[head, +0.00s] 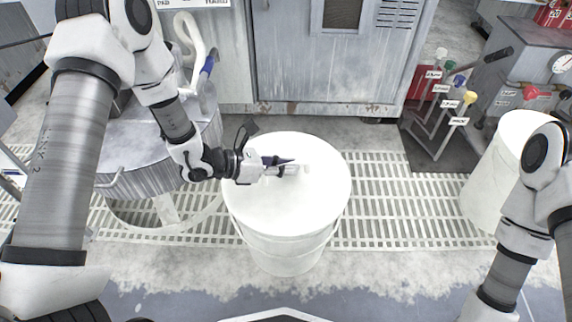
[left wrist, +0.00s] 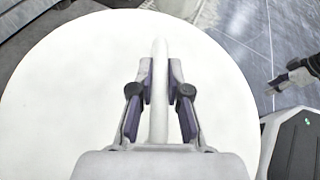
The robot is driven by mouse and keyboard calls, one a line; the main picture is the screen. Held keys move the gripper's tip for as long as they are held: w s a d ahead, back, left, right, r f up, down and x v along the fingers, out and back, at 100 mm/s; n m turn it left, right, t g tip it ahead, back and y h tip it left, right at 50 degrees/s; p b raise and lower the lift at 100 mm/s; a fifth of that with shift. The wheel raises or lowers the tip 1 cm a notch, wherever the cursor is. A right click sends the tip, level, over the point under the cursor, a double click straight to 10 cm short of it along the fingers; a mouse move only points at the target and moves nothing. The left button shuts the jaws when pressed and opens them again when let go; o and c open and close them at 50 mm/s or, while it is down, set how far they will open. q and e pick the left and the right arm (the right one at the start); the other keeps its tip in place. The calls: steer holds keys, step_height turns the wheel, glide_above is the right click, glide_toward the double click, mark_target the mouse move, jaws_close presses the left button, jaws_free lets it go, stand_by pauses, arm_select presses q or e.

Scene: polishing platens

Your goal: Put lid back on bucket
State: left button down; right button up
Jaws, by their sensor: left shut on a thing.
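The white round lid (head: 310,212) lies level over the mouth of the white bucket (head: 285,262) in the middle of the head view. I cannot tell whether it rests fully on the rim. My left gripper (head: 285,168) comes in from the left and is shut on the lid's handle. In the left wrist view the handle (left wrist: 158,70) stands between the two fingers (left wrist: 160,92), and the lid (left wrist: 75,90) fills most of the picture. My right gripper (left wrist: 297,76) shows small at the right of the left wrist view; its fingers are too small to judge.
A grey round tank (head: 145,180) with a hose stands left of the bucket. Another white container (head: 500,170) stands at the right, partly behind my right arm. A grey cabinet (head: 330,65) is behind. Labelled levers (head: 440,100) are at the back right. Floor grating (head: 390,205) surrounds the bucket.

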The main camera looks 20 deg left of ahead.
arm_select(q)
steer(key=shift+f, duration=0.15)
steer(key=c, duration=1.1)
jaws_free()
steer(key=shift+o, duration=0.2)
